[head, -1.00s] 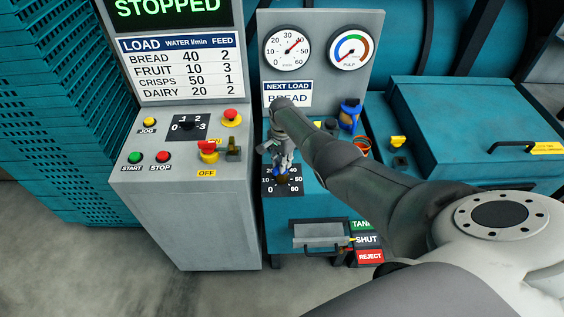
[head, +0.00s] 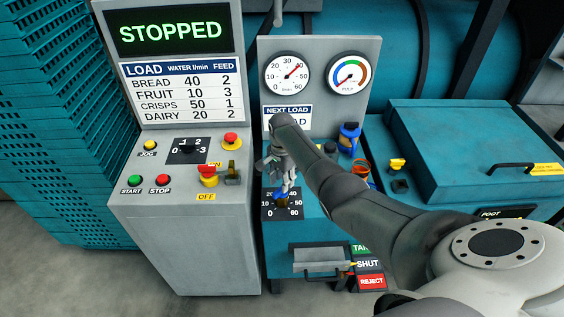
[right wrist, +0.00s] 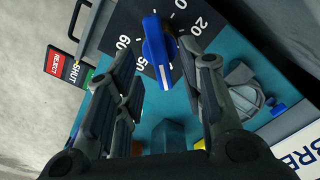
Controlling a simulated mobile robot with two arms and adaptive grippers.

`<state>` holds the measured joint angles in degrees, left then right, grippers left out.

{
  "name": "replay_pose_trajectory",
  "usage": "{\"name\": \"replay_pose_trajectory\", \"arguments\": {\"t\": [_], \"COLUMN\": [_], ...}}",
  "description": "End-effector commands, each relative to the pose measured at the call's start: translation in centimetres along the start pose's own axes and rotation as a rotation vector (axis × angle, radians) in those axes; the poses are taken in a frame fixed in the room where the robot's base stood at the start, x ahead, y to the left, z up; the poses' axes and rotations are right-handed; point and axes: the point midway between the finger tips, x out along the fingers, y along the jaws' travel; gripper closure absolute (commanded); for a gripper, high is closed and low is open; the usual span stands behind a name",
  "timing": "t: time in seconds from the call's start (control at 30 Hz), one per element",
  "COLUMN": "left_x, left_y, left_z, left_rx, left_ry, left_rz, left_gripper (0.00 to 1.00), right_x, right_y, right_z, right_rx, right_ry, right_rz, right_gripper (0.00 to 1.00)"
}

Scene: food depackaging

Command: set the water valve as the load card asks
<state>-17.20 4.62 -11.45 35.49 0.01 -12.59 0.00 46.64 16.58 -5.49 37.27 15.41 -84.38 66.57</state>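The blue water valve knob (right wrist: 155,45) with a white pointer line sits on a dark dial plate (head: 268,209) marked 0 to 60. In the right wrist view its line runs down the picture, between the 20 and 50 sides; the exact setting is unclear. My right gripper (right wrist: 161,50) is open, its fingers on either side of the knob with gaps showing. In the head view it is above the knob. The load card (head: 183,89) lists BREAD 40, FRUIT 10, CRISPS 50, DAIRY 20. The NEXT LOAD sign (head: 287,111) is partly hidden. My left gripper is out of view.
The water gauge (head: 288,73) needle points near 40; a pulp gauge (head: 349,73) is beside it. The display (head: 167,31) reads STOPPED. The control panel (head: 130,205) with buttons stands left of the dial. A tray handle (head: 322,268) and TANK, SHUT, REJECT labels (head: 371,282) are below.

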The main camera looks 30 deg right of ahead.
Motion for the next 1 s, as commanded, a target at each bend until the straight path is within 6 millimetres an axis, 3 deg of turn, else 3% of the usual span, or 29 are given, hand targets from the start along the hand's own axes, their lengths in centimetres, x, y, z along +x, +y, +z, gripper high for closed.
{"name": "replay_pose_trajectory", "arguments": {"t": [0.5,1.0], "left_x": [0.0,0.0], "left_y": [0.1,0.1], "left_z": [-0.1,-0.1], "left_rx": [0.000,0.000], "left_ry": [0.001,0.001], "left_rz": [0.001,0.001], "left_gripper": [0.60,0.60], "right_x": [-8.0,-8.9], "right_y": [-0.1,0.0], "right_z": [-0.1,-0.1], "right_rx": [0.001,0.001], "right_ry": [0.002,0.001], "right_rz": [-0.001,0.001], "right_gripper": [0.63,0.63]}}
